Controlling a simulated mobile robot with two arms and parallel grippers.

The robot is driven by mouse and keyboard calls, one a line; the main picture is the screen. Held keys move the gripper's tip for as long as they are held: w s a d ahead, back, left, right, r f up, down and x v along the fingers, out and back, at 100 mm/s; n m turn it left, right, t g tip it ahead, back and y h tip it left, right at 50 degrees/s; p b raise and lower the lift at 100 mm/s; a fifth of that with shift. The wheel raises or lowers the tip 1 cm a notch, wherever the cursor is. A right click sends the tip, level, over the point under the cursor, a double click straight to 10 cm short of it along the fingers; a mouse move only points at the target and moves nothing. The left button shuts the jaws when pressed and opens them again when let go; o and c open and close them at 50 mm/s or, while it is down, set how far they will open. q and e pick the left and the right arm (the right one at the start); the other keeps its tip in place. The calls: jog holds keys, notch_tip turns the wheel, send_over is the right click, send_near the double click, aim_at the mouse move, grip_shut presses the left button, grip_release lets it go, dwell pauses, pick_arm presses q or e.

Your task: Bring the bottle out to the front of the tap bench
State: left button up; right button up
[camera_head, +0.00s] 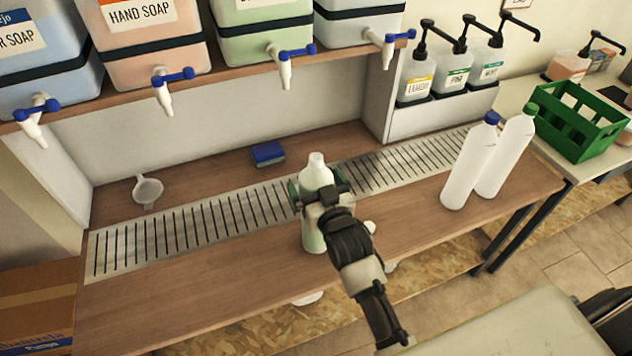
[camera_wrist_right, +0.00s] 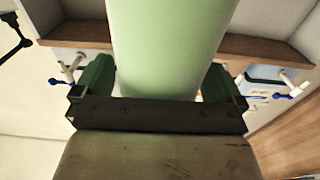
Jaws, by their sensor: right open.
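The bottle (camera_head: 315,176) is white with a pale green lower part and an uncapped neck. It stands upright on the tap bench (camera_head: 190,300), close to the front edge and partly hidden by my right gripper. My right gripper (camera_head: 320,196) is at the bottle with its fingers open on either side. In the right wrist view the green bottle body (camera_wrist_right: 165,50) rises between the two green finger pads of the right gripper (camera_wrist_right: 162,85), with a visible gap at the right pad. My left gripper is not in view.
Two white bottles with blue and green caps (camera_head: 470,160) stand at the bench's right. A metal drain grate (camera_head: 220,225) crosses the bench, with a blue sponge (camera_head: 268,153) and a funnel (camera_head: 147,190) behind it. Drums with taps (camera_head: 150,45) overhang the back. A green crate (camera_head: 580,120) is far right.

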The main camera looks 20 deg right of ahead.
jog(key=s+b, duration=0.1)
jog(key=s, duration=0.9)
jog(key=shift+s+d+r+b, duration=0.2)
jog(key=shift+s+b, duration=0.1)
jog(key=shift+s, duration=0.1)
jog(key=shift+f, duration=0.1)
jog(key=s+d+f+n+g, duration=0.1)
jog(key=s+d+f+g, duration=0.1)
jog(key=s+f+g, duration=0.45)
jog(key=s+d+f+n+g, duration=0.1)
jog(key=s+f+g, duration=0.2)
jog(key=s+g, duration=0.65)
notch_tip(320, 180, down, 25)
jog(key=s, duration=0.2)
jog(key=s+d+f+g, duration=0.1)
jog(key=s+d+f, duration=0.1)
jog(key=s+f, duration=1.4)
jog(key=shift+s+d+f+h, duration=0.3)
jog(key=shift+d+f, duration=0.1)
jog(key=shift+f, duration=0.05)
